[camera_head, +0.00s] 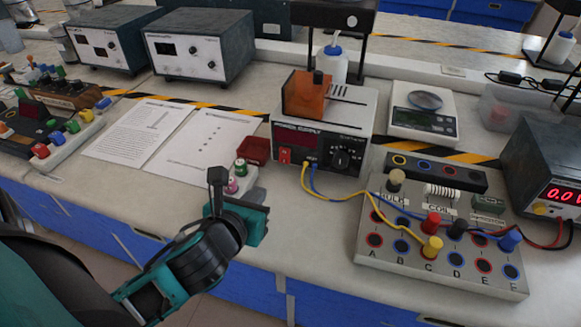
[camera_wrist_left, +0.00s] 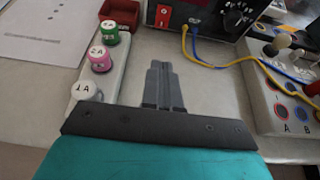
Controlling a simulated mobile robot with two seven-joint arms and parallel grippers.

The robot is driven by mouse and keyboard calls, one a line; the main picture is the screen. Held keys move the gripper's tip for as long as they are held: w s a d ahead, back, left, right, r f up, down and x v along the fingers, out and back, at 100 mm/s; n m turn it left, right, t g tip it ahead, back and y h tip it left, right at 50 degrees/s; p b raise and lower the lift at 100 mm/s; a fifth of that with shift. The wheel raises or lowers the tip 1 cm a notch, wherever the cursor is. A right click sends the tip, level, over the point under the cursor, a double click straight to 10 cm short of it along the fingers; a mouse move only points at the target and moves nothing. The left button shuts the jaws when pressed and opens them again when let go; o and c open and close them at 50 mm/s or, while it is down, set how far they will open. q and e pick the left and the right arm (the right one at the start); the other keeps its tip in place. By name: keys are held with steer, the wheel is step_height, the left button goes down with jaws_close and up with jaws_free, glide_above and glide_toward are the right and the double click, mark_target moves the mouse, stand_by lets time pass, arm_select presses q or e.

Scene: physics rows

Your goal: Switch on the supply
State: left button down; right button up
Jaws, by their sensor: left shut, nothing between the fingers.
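The power supply (camera_head: 365,120) stands at the middle of the bench, with a red rocker switch (camera_head: 285,156) at the lower left of its front. Its display (camera_head: 296,137) looks dark. In the left wrist view the switch (camera_wrist_left: 163,16) shows at the top, beyond my fingertips. My left gripper (camera_head: 217,178) is in front of the bench's near part, left of and nearer than the supply. In the left wrist view its fingers (camera_wrist_left: 164,68) are together and empty, apart from the switch. My right gripper is not in view.
Yellow and blue leads (camera_head: 320,189) run from the supply to a terminal board (camera_head: 375,255) at right. A small block with coloured weights (camera_head: 240,168) and a red tray (camera_head: 254,150) lie beside the gripper. An orange block (camera_head: 306,98) and a bottle (camera_head: 332,63) stand on the supply.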

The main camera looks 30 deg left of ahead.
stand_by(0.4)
arm_select(q)
steer(key=shift+w+a+f, duration=0.15)
steer(key=shift+w, duration=0.25)
steer(key=b, duration=0.2)
glide_toward(284, 162)
steer(key=x, duration=0.5)
steer(key=shift+f, duration=0.25)
steer(key=shift+w+a, duration=0.2)
steer(key=shift+w, duration=0.35)
steer(key=shift+f, duration=0.1)
